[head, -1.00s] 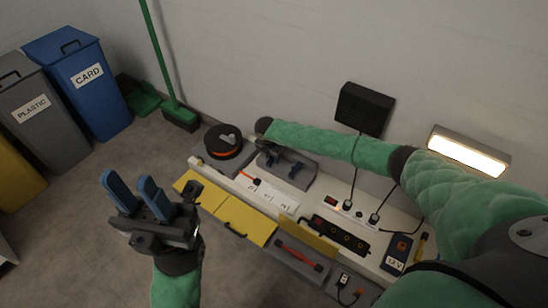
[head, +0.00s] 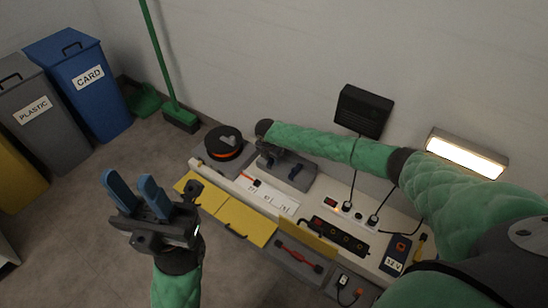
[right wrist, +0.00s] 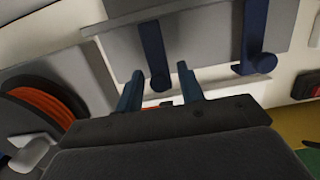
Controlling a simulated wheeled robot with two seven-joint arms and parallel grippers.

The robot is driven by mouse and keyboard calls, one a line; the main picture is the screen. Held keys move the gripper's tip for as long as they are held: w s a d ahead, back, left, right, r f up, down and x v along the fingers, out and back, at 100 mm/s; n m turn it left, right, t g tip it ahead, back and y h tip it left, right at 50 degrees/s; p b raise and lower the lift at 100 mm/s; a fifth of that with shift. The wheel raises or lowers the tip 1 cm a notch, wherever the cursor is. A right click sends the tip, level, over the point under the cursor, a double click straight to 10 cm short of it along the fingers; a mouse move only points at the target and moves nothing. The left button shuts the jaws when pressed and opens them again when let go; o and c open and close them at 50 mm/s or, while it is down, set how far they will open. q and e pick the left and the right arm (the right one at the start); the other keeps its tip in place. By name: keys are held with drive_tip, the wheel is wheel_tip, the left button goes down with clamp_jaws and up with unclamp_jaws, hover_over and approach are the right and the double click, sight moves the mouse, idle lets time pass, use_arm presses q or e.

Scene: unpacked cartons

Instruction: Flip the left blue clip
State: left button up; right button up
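A grey panel (head: 301,185) on the bench carries two blue clips. The left blue clip (right wrist: 152,50) shows in the right wrist view, its rounded end between the tips of my right gripper (right wrist: 159,85). That gripper is open, with a blue finger on either side of the clip end; I cannot tell whether they touch it. In the head view my right gripper (head: 272,153) hides most of the left clip. The right blue clip (right wrist: 254,40) stands clear to the right and also shows in the head view (head: 295,172). My left gripper (head: 130,184) is open and empty, away from the bench.
A cable reel with orange cable (head: 223,142) stands left of the panel. A black wall box (head: 364,110) hangs above.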

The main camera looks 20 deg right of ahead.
drive_tip(key=shift+c, duration=0.5)
drive_tip(key=c, duration=0.6)
drive_tip(key=shift+w+d+r+p, duration=0.35)
drive_tip(key=shift+d+r+p, duration=0.05)
drive_tip(key=shift+r+p, duration=0.35)
drive_tip(key=shift+w+d+r+p, duration=0.3)
drive_tip(key=shift+d+r+p, duration=0.1)
drive_tip(key=shift+r+p, duration=0.3)
drive_tip(key=shift+w+d, duration=0.1)
drive_tip(key=shift+w+d+r+p, duration=0.35)
drive_tip(key=shift+w+d, duration=0.05)
drive_tip(key=shift+d, duration=0.2)
drive_tip(key=shift+c, duration=0.6)
drive_tip(key=shift+w+d+r, duration=0.15)
drive_tip(key=shift+w+d, duration=0.05)
drive_tip(key=shift+d, duration=0.05)
clamp_jaws()
